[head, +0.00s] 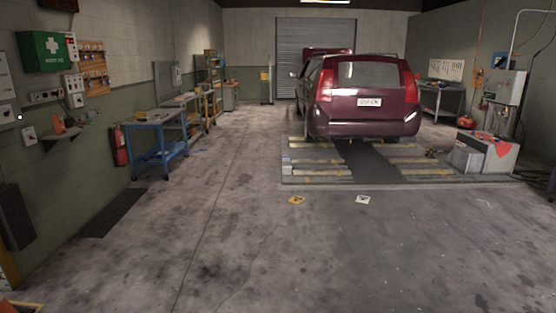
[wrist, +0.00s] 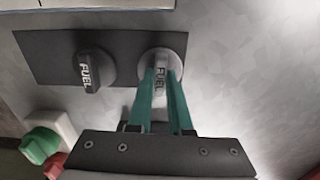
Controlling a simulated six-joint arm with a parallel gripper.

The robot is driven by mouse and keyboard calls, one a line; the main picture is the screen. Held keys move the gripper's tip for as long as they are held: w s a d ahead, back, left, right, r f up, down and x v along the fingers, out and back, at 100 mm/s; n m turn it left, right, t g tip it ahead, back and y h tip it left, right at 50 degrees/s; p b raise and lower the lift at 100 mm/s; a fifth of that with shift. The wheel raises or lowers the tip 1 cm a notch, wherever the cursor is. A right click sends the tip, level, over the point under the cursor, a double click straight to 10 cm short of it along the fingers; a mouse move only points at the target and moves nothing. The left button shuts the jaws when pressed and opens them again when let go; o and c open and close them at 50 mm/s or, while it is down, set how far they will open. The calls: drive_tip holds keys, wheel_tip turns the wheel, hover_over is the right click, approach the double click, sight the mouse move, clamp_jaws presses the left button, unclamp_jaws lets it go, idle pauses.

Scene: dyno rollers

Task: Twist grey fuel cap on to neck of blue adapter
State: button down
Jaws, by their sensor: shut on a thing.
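In the wrist view, my gripper (wrist: 161,76) is shut on the raised handle of a round grey fuel cap (wrist: 163,55) marked FUEL. Its two teal fingers lie on either side of the handle. The grey cap is in front of the right part of a dark plate; I cannot tell whether it touches the plate. A black fuel cap (wrist: 93,70), also marked FUEL, sits on the left part of the plate, apart from my fingers. I can make out no blue adapter in either view. My gripper is not in the head view.
The dark plate (wrist: 50,58) lies on a light grey mottled surface. A green knob (wrist: 40,143) and a red part are at lower left. In the head view, a dark red car (head: 362,100) stands on the rollers, a blue bench (head: 150,127) is left, and the floor between is open.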

drive_tip(key=w+d+r+m, duration=0.2)
drive_tip(key=w+r, duration=0.1)
drive_tip(key=w+d+r+m, duration=0.2)
drive_tip(key=w+d+r, duration=0.1)
drive_tip(key=w+d+r+m, duration=0.2)
drive_tip(key=w+d+r, duration=0.1)
drive_tip(key=r, duration=0.1)
drive_tip(key=shift+w+m, duration=0.1)
drive_tip(key=shift+m, duration=0.3)
drive_tip(key=w+d+r+m, duration=0.3)
drive_tip(key=d+r+m, duration=0.5)
drive_tip(key=d+r, duration=0.45)
drive_tip(key=s+d, duration=0.1)
drive_tip(key=d, duration=0.5)
drive_tip(key=shift+s+d+f+n, duration=0.5)
drive_tip(key=shift+d+f, duration=0.55)
drive_tip(key=shift+f, duration=1.25)
drive_tip(key=shift+s+d+f+n, duration=0.45)
drive_tip(key=shift+d+f, duration=0.55)
drive_tip(key=shift+f, duration=1.3)
drive_tip(key=shift+s+d+f+n, duration=0.5)
drive_tip(key=shift+d+f, duration=0.55)
drive_tip(key=shift+f, duration=1.25)
drive_tip(key=shift+f, duration=0.85)
